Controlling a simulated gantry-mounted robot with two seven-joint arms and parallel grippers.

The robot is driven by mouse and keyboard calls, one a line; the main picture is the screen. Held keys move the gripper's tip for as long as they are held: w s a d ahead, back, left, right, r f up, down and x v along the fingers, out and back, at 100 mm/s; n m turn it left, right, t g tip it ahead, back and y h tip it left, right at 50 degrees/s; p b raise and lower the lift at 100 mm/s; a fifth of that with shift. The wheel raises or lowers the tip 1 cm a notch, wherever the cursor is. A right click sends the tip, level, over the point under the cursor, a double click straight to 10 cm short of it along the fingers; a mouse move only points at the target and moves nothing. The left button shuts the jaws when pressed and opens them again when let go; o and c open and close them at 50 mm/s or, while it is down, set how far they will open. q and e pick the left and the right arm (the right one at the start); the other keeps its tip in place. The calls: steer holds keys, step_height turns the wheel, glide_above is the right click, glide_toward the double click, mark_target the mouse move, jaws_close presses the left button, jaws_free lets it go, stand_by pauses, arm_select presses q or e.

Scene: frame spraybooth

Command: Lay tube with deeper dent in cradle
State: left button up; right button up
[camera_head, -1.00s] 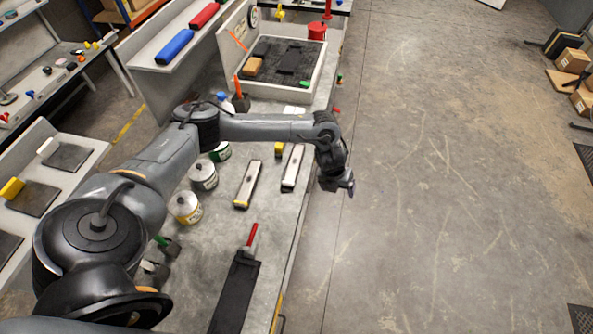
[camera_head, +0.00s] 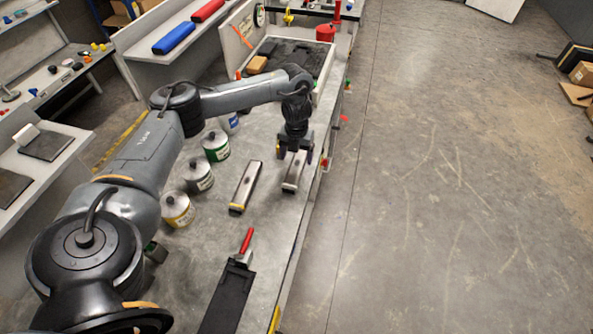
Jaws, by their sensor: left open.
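Two pale metallic tubes lie on the grey bench. The left tube (camera_head: 245,187) is clear of any gripper; the right tube (camera_head: 291,180) lies nearer the bench's right edge. Dents are too small to tell apart here. My left gripper (camera_head: 295,158) points down at the far part of the right tube, open, with a finger on either side. Whether it touches the tube I cannot tell. It hides part of that tube. I cannot surely identify a cradle; a long dark piece with a red handle (camera_head: 229,296) lies at the near end. My right gripper is out of view.
Several paint cans, including a yellow-labelled can (camera_head: 178,210) and a green can (camera_head: 216,146), line the bench left of the tubes. A tray (camera_head: 327,75) with dark lining and a red can (camera_head: 325,33) stand farther back. Open floor lies to the right.

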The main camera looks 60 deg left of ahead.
mark_target(296, 165)
arm_select(q)
step_height(296, 165, down, 4)
steer(key=shift+r+b, duration=0.2)
steer(key=shift+b, duration=0.9)
steer(key=shift+f, duration=0.85)
steer(key=c, duration=1.4)
steer(key=shift+r, duration=0.1)
